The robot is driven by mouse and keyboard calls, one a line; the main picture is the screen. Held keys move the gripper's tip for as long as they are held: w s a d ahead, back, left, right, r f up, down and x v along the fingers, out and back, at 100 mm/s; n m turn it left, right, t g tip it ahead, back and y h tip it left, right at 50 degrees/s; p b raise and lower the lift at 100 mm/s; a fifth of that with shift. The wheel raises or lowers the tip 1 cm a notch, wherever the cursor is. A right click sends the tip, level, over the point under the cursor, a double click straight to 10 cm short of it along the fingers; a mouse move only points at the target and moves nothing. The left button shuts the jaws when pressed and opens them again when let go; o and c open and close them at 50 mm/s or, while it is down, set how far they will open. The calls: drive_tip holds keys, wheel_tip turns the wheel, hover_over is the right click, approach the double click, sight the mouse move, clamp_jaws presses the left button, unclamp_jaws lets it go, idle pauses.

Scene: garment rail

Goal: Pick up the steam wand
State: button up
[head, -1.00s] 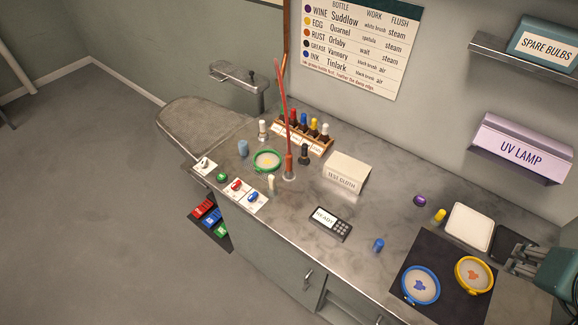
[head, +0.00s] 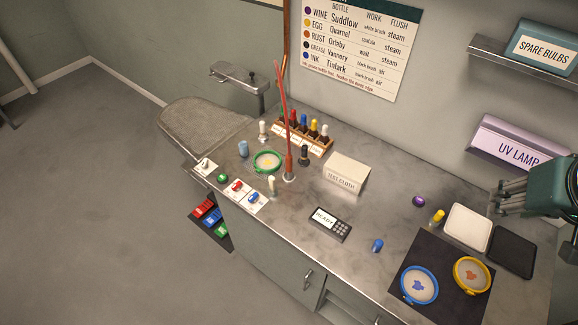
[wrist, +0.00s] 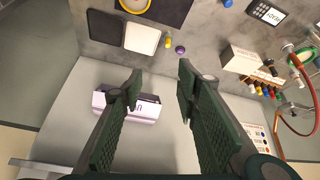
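A red upright handle with a thin red hose rising from it, which looks like the steam wand (head: 289,163), stands in a small round base at the middle of the worktop. In the wrist view, the red hose (wrist: 283,115) loops down the right edge. My gripper (head: 500,196) is at the right edge of the head view, far to the right of the wand and above the worktop. In the wrist view, the two dark green fingers of my gripper (wrist: 158,88) are spread apart with nothing between them.
The bottle rack (head: 303,138), green hoop (head: 267,161), dark brush (head: 304,154) and white brush (head: 271,186) crowd the wand. The test cloth box (head: 346,173) and keypad (head: 330,224) stand to its right. The UV lamp (head: 515,145) is on the wall near my gripper.

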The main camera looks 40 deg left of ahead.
drive_tip(key=w+a+r+n+g+p, duration=0.1)
drive_tip(key=w+a+r+n, duration=0.15)
drive_tip(key=a, duration=0.45)
drive_tip(key=w+a+r+n+g, duration=0.1)
drive_tip(key=w+a+n, duration=0.1)
drive_tip(key=w+a, duration=0.35)
drive_tip(key=n+g+h+p, duration=0.1)
drive_tip(key=n+g+p, duration=0.3)
drive_tip(key=n, duration=0.6)
hover_over(289, 154)
wheel_tip(289, 154, down, 8)
wheel_tip(289, 154, down, 20)
drive_tip(key=shift+a+r, duration=0.1)
drive_tip(key=shift+a, duration=0.05)
drive_tip(key=shift+f, duration=0.35)
drive_tip(key=shift+f, duration=0.1)
drive_tip(key=shift+f+b, duration=0.3)
drive_tip(key=shift+f, duration=0.9)
